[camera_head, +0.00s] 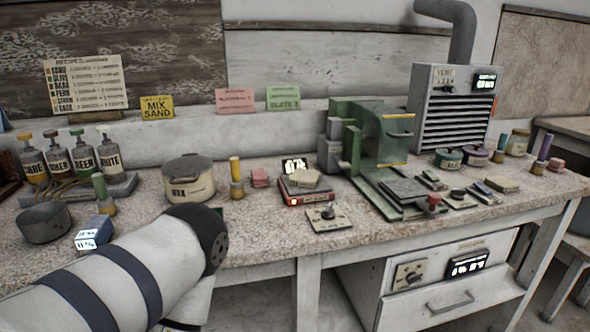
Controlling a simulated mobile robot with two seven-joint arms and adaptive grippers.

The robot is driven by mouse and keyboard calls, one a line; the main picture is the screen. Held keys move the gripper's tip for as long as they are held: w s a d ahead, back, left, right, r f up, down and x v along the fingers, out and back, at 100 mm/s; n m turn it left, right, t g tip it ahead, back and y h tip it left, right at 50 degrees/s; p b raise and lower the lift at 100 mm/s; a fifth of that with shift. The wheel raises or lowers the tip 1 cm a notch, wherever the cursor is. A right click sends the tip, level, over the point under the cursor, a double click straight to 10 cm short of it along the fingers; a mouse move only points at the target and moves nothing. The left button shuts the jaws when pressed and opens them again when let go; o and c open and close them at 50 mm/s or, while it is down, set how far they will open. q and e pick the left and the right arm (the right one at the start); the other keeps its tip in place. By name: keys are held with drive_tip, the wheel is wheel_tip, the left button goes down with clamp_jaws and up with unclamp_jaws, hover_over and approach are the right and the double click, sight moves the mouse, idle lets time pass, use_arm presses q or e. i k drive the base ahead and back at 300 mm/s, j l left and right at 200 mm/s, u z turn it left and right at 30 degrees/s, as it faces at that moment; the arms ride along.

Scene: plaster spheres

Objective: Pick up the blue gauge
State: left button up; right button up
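The blue gauge (88,240) is a small blue box with a bright, lit white face. It sits on the speckled worktop (265,240) at the left, near the front edge, to the right of a dark grey bowl. My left arm comes in from the lower left and crosses in front of the worktop, just below and to the right of the gauge. The gripper of this arm does not show. My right arm and gripper are not in view.
A dark bowl (43,222), a green-handled tool (101,195) and a lidded pot (188,180) stand around the gauge. Several labelled bottles (82,154) stand behind. A green machine (362,145) and a grey vent unit (452,108) stand further right.

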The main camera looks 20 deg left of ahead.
sight(97, 231)
drive_tip(key=l+u, duration=0.1)
drive_tip(key=u, duration=1.85)
